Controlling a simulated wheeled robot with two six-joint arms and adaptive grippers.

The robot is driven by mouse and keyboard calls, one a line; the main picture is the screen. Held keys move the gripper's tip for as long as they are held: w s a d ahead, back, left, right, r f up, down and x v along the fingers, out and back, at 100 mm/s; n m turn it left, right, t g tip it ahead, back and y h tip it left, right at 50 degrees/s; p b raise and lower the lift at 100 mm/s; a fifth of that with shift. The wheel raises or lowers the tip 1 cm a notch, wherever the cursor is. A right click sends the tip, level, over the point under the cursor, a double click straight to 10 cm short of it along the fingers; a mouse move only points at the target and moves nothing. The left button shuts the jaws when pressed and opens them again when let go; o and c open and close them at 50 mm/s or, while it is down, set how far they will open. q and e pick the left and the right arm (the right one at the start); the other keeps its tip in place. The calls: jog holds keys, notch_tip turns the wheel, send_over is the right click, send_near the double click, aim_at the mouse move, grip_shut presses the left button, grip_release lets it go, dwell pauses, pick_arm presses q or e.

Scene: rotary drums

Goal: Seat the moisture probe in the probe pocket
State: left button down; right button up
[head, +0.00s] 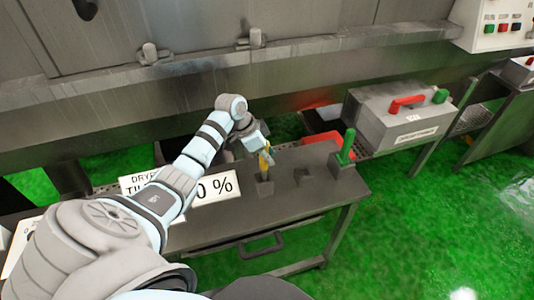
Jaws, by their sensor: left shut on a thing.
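My left gripper (264,151) is over the grey table (280,209), shut on a slim yellow piece (267,160), which looks like the moisture probe. The piece points down. Its lower end meets a small dark holder (265,187) on the table top; I cannot tell whether it is inside it or just above. A small dark square block with a recess (304,177) is to the right of it. I cannot tell which of the two is the probe pocket. My right gripper is not in view.
A green-handled piece (346,148) stands upright at the table's right end. A grey box with a red handle (402,119) stands behind right. Green floor (430,230) is clear at right.

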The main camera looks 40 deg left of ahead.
pick_arm(q)
jog(key=shift+f+b, duration=0.6)
jog(key=shift+f, duration=0.85)
jog(key=c, duration=1.3)
grip_release()
jog(key=shift+c, duration=0.2)
jog(key=v, duration=1.2)
